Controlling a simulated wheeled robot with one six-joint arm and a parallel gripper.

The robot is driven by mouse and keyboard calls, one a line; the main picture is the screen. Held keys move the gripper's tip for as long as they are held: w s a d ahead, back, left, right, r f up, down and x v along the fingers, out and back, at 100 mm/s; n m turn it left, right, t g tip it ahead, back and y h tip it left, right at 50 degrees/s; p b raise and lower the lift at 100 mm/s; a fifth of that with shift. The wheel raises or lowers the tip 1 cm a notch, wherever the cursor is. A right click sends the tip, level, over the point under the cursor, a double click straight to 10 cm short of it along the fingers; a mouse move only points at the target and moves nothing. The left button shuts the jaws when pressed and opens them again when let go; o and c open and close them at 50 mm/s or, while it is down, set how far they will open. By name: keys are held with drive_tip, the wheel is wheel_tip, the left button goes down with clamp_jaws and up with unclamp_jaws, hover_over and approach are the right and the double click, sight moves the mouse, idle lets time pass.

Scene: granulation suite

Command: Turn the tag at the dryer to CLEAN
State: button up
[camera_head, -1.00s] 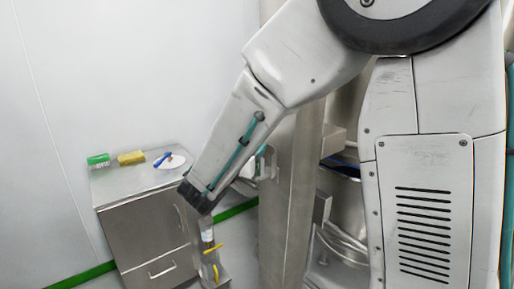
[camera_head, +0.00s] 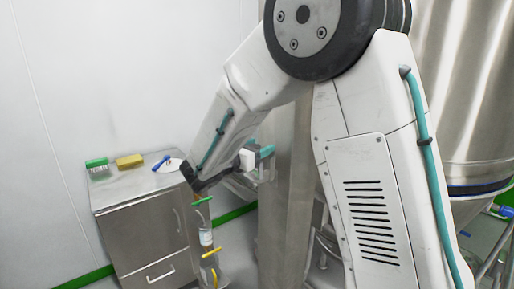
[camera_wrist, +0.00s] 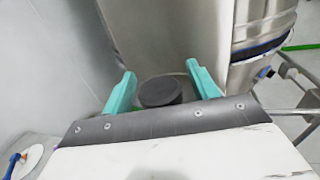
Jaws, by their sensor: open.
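My gripper (camera_head: 264,153) is in front of the steel column (camera_head: 288,190) in the head view, with teal fingers pointing right. In the wrist view my gripper (camera_wrist: 161,69) is open, its two teal fingers apart with nothing clearly held between them. A dark round disc (camera_wrist: 160,91) shows between the finger bases; I cannot tell what it belongs to. A large steel vessel (camera_head: 465,110), perhaps the dryer, stands at the right; a steel vessel also shows in the wrist view (camera_wrist: 258,75). I cannot make out the tag or any CLEAN lettering in either view.
A steel cabinet (camera_head: 145,240) stands at left against the wall. On it are a green brush (camera_head: 97,166), a yellow block (camera_head: 130,161) and a white disc with a blue handle (camera_head: 163,162). Piping with yellow handles (camera_head: 211,253) stands beside it. Metal rails (camera_wrist: 300,85) lie right.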

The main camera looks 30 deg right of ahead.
drive_tip(key=c, duration=1)
drive_tip(key=n+t+y, duration=0.1)
drive_tip(key=t, duration=0.1)
drive_tip(key=shift+n+t, duration=0.3)
drive_tip(key=shift+n, duration=0.1)
drive_tip(key=shift+w+a+n+t+y, duration=0.1)
drive_tip(key=shift+w+n+t+y, duration=0.05)
drive_tip(key=shift+n+t+y, duration=0.65)
drive_tip(key=o, duration=1)
drive_tip(key=v, duration=0.7)
drive_tip(key=shift+s+a, duration=0.25)
drive_tip(key=shift+a, duration=0.05)
